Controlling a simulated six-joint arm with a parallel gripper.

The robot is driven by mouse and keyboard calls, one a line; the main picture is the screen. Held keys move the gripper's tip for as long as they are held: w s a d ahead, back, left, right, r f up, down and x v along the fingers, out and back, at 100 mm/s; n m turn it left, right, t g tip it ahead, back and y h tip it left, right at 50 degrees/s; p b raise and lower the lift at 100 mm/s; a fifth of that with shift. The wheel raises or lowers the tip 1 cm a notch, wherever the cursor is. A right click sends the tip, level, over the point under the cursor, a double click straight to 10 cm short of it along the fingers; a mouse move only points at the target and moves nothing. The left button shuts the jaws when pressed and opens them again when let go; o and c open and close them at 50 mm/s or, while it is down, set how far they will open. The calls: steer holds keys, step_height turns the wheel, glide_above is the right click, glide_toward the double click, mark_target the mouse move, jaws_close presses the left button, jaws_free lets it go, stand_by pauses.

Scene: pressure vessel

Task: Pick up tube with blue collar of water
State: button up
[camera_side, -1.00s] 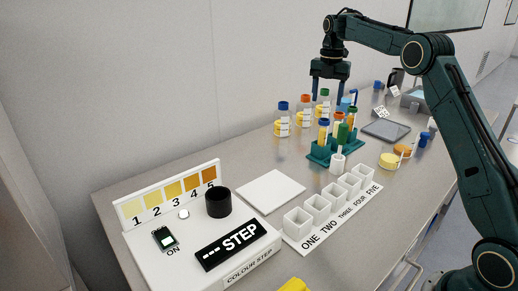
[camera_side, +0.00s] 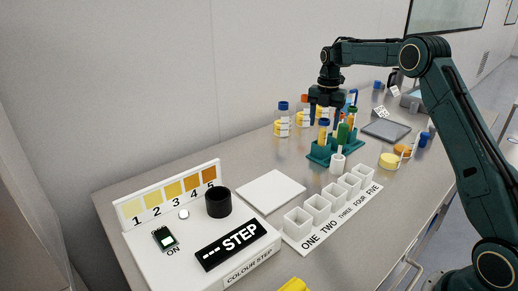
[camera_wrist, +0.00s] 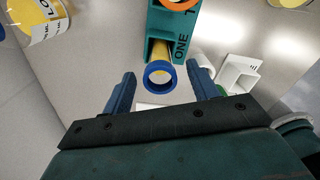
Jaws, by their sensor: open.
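The tube with the blue collar (camera_side: 323,123) stands upright in the front left of the teal rack (camera_side: 318,155). In the wrist view its blue ring (camera_wrist: 158,75) shows from above, beside the rack (camera_wrist: 160,25) label "ONE", with yellow below the ring. My gripper (camera_side: 326,117) points down over the rack. In the wrist view my open gripper (camera_wrist: 162,72) has one finger on each side of the blue collar, apart from it. Whether the fingertips are level with the collar is hard to tell.
Other tubes with orange, green and yellow collars stand close by in the rack. Capped bottles (camera_side: 282,120) stand behind it to the left. White cups (camera_side: 298,220) line the front, and a white pad (camera_side: 270,190) lies left of them. A colour-step station (camera_side: 200,230) is at left.

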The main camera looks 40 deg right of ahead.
mark_target(323, 134)
steer(key=shift+f, duration=0.15)
steer(key=shift+d+f, duration=0.1)
steer(key=shift+f, duration=2.4)
steer(key=shift+c, duration=0.2)
steer(key=c, duration=1)
